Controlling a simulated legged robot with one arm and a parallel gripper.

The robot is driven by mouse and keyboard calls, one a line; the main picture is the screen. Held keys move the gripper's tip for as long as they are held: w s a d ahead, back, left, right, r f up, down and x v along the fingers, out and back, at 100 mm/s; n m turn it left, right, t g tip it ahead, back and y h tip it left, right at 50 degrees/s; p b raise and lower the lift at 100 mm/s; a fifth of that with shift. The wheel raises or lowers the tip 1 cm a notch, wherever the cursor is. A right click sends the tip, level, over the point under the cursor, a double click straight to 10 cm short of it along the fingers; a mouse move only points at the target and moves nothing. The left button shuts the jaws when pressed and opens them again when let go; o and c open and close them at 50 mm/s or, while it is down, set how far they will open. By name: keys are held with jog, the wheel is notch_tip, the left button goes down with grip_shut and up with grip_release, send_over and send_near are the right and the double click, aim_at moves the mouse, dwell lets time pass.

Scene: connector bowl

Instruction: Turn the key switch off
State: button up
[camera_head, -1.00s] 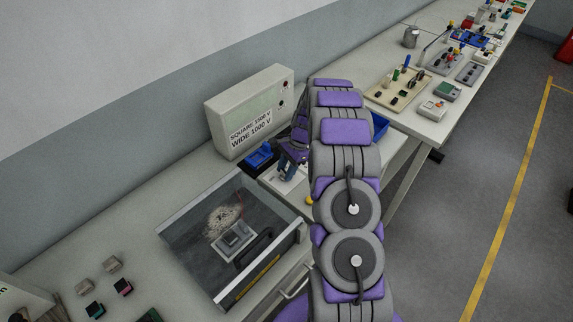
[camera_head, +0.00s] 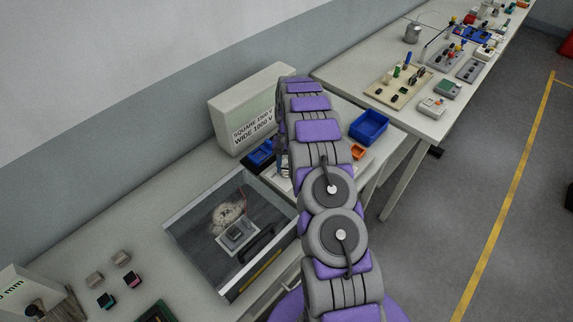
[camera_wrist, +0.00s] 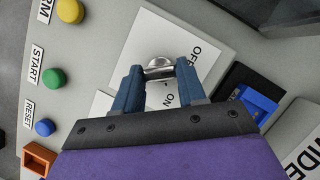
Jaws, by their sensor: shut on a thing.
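The key switch (camera_wrist: 160,64) shows in the wrist view as a rounded silver metal piece on a white plate (camera_wrist: 150,35). The plate has an OFF label (camera_wrist: 197,56) at the upper right of the switch and an ON label (camera_wrist: 170,100) below it. My gripper (camera_wrist: 160,76) has its two blue fingers on either side of the silver piece, shut on it. The lower part of the switch is hidden between the fingers. In the head view, my arm hides the switch, and only a sliver of my gripper (camera_head: 281,163) shows left of the arm.
Yellow (camera_wrist: 70,10), green (camera_wrist: 53,78) and blue (camera_wrist: 45,127) buttons stand left of the plate. A blue container (camera_wrist: 255,103) lies to its right.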

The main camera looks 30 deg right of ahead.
jog(key=shift+w+n+h, duration=0.1)
jog(key=shift+n+h, duration=0.2)
jog(key=shift+n, duration=0.6)
jog(key=o, duration=1.1)
jog(key=shift+c, duration=0.2)
jog(key=p+v, duration=1.3)
jog(key=v, duration=0.4)
jog(key=shift+w+p, duration=0.2)
jog(key=shift+p, duration=0.15)
jog(key=shift+a+p, duration=0.1)
jog(key=shift+p, duration=0.2)
